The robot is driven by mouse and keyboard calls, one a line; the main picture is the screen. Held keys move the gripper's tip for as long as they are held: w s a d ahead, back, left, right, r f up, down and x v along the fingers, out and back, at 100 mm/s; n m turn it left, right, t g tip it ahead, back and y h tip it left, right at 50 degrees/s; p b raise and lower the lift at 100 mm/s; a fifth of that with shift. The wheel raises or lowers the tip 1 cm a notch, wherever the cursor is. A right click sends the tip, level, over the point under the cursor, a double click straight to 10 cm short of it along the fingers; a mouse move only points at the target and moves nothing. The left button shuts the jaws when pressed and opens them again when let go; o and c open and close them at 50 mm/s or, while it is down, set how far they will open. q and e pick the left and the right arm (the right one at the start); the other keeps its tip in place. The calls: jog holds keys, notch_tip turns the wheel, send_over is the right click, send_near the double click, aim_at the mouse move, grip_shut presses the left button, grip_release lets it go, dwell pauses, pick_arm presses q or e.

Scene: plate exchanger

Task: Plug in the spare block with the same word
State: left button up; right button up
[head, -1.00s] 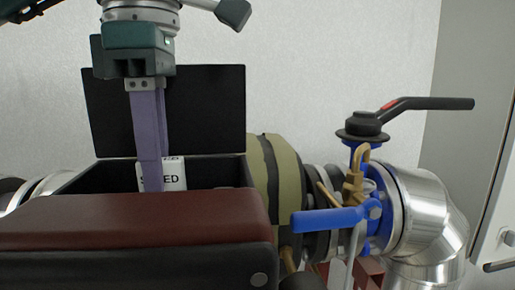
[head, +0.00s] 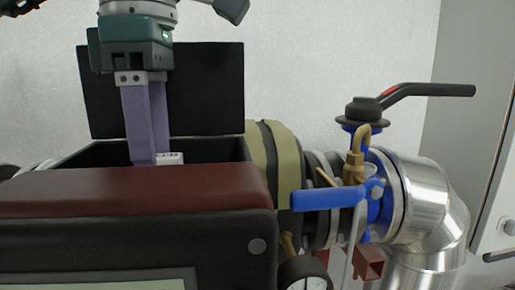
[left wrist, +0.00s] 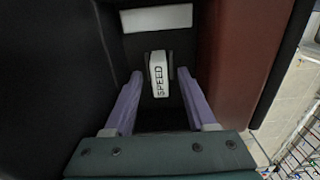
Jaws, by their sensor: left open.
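A white block (left wrist: 159,75) marked SPEED stands inside an open black box (left wrist: 65,75) in the left wrist view. In the head view only the top of the block (head: 170,157) shows above the box's front edge. My left gripper (left wrist: 160,74) points down into the box with its purple fingers on either side of the block. It is open, with a gap between each finger and the block. In the head view the tips of the left gripper (head: 150,162) are partly hidden by the front edge. How the block is seated underneath is hidden. My right gripper is not in view.
A blank white plate (left wrist: 157,18) shows inside the box. The box has a raised black lid (head: 205,90) behind and a dark red ledge (head: 130,192) in front. To the right are blue valve parts (head: 325,197), a black-handled lever (head: 430,90) and a silver pipe (head: 430,200).

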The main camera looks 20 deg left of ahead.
pick_arm(q)
jog(key=shift+r, duration=0.1)
notch_tip(320, 180, up, 10)
jog(key=p, duration=0.7)
